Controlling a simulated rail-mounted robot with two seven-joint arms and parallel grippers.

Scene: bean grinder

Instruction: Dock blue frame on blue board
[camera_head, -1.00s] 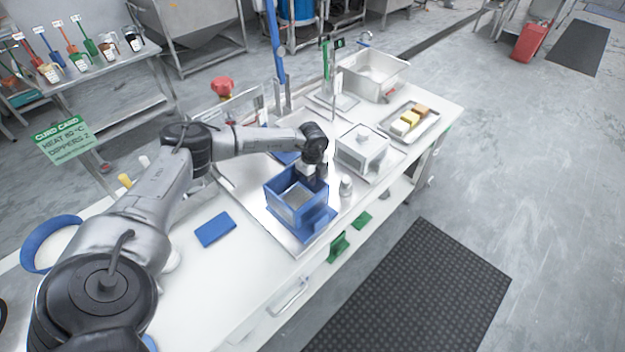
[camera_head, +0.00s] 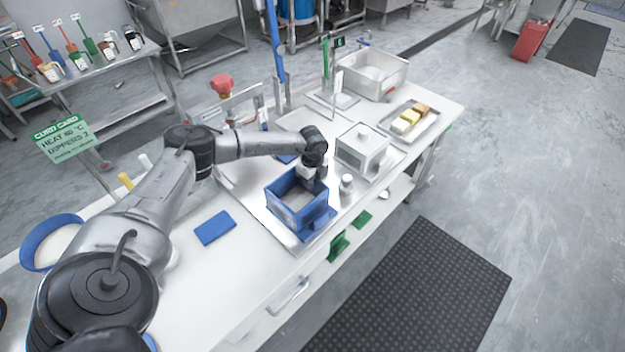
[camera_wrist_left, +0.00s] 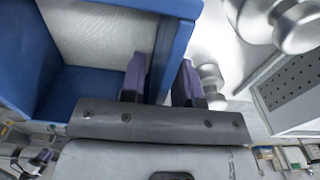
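The blue frame (camera_head: 284,208) is an open-topped, box-like blue form on the metal tray. In the left wrist view, its blue wall (camera_wrist_left: 174,48) runs between the purple fingers of my left gripper (camera_wrist_left: 163,82), which look closed on it. In the head view, my left gripper (camera_head: 309,175) is at the frame's back right rim. A flat blue board (camera_head: 319,222) shows under and beside the frame's right side. I cannot tell whether the frame is seated on it or slightly above it. My right gripper is not in view.
A small metal knobbed piece (camera_head: 347,184) stands close right of the frame. A lidded metal box (camera_head: 361,151) is behind it. A flat blue pad (camera_head: 215,228) lies left on the white table (camera_head: 222,284).

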